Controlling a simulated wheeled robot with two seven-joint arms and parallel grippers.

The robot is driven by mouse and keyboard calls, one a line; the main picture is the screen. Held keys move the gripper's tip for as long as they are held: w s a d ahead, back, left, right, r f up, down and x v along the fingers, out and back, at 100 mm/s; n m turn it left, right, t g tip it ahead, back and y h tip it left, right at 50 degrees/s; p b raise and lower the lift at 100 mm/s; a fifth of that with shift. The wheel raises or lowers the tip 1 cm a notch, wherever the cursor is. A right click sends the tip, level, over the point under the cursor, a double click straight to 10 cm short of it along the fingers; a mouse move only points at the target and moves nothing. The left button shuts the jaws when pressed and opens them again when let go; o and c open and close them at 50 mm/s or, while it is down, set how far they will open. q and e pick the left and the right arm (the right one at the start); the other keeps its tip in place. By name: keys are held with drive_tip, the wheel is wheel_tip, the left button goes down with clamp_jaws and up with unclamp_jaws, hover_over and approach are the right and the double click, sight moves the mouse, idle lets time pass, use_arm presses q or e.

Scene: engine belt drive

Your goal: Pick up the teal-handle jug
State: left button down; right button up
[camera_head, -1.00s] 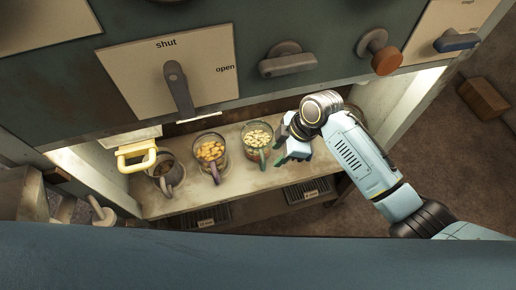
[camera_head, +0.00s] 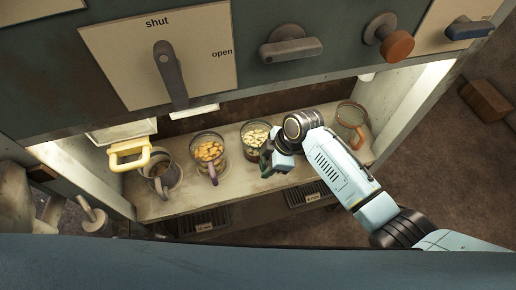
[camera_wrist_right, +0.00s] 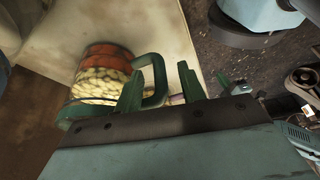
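The teal-handle jug (camera_head: 253,137) is clear, with pale pieces inside, and stands on the shelf. In the right wrist view the jug (camera_wrist_right: 101,77) shows pale pieces with an orange-red layer beside them. Its teal handle (camera_wrist_right: 159,70) sticks out toward my right gripper. My right gripper (camera_head: 275,164) is at the jug's handle side. In the wrist view its two dark green fingers (camera_wrist_right: 160,88) are apart, with part of the handle showing between them. I cannot tell whether they touch it. My left gripper is not in view.
A purple-handle jug (camera_head: 207,150) and a grey jug (camera_head: 160,174) stand to the left, near a yellow handle (camera_head: 131,151). An orange-handle jug (camera_head: 351,116) stands at the right. The machine panel (camera_head: 208,60) with levers overhangs the shelf (camera_head: 185,199).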

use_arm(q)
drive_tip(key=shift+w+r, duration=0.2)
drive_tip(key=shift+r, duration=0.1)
use_arm(e)
drive_tip(key=shift+a+f, duration=0.15)
drive_tip(key=shift+f, duration=0.1)
clamp_jaws()
drive_tip(key=shift+r, duration=0.1)
